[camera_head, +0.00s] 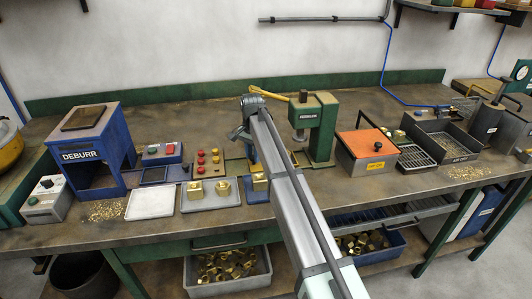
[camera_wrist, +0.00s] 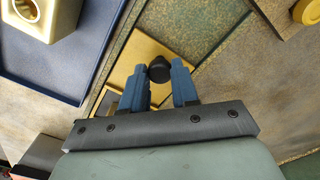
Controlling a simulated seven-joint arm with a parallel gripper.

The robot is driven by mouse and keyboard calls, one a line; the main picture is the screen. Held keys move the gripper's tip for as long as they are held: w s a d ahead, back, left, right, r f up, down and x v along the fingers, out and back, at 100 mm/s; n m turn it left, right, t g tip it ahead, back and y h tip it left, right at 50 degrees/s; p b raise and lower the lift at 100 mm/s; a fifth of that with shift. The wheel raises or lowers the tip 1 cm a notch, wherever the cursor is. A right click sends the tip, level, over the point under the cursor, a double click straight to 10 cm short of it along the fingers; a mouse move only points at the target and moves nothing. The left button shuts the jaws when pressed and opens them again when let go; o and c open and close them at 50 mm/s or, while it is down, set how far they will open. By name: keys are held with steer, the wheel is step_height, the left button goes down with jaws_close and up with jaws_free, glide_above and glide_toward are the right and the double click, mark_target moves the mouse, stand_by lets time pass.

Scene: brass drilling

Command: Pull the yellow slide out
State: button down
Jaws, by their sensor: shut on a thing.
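The yellow slide (camera_wrist: 138,52) shows in the wrist view as a flat yellow plate with a black knob (camera_wrist: 159,69) standing on it. My gripper (camera_wrist: 160,78) has its two blue fingers on either side of the knob, shut on it. Part of the plate is hidden behind the fingers and the gripper body. In the head view my arm crosses the middle of the bench, and the grip on the knob cannot be made out there.
A brass block (camera_wrist: 38,15) with a round hole sits on a blue tray (camera_wrist: 50,82) beside the slide. A grey tray (camera_head: 210,203) with brass blocks lies left of my arm. An orange-lidded box (camera_head: 367,142) stands right of the press. A blue DEBURR housing (camera_head: 90,147) stands left.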

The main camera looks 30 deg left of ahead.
steer(key=s+a, duration=0.6)
steer(key=shift+s+a, duration=0.15)
steer(key=shift+a, duration=0.05)
steer(key=c, duration=0.9)
jaws_free()
steer(key=shift+o, duration=0.2)
steer(key=shift+r, duration=0.1)
steer(key=shift+r, duration=0.3)
step_height(320, 180, up, 13)
